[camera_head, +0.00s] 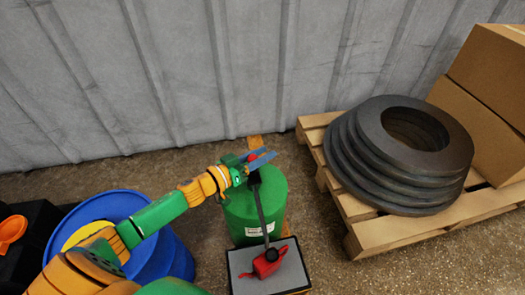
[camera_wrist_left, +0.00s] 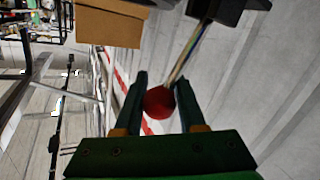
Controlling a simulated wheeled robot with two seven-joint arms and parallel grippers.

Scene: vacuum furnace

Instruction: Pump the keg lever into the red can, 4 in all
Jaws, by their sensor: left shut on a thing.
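The green keg (camera_head: 240,212) stands on the floor in front of the corrugated wall. A dark spout (camera_head: 262,215) runs from the keg's top down toward the red can (camera_head: 268,263). The can rests on a grey-topped stand (camera_head: 238,263) in front of the keg. My left gripper (camera_head: 260,158) is over the keg's top, shut on the lever's red knob (camera_head: 252,157). The red knob (camera_wrist_left: 159,102) also shows between the two fingers in the left wrist view. Most of the lever is hidden in the head view. My right gripper is not in view.
A blue drum (camera_head: 175,255) stands left of the keg, partly behind my left arm. At right, a wooden pallet (camera_head: 385,240) carries stacked dark rings (camera_head: 440,190) and cardboard boxes (camera_head: 490,75). An orange funnel (camera_head: 12,230) shows at the far left.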

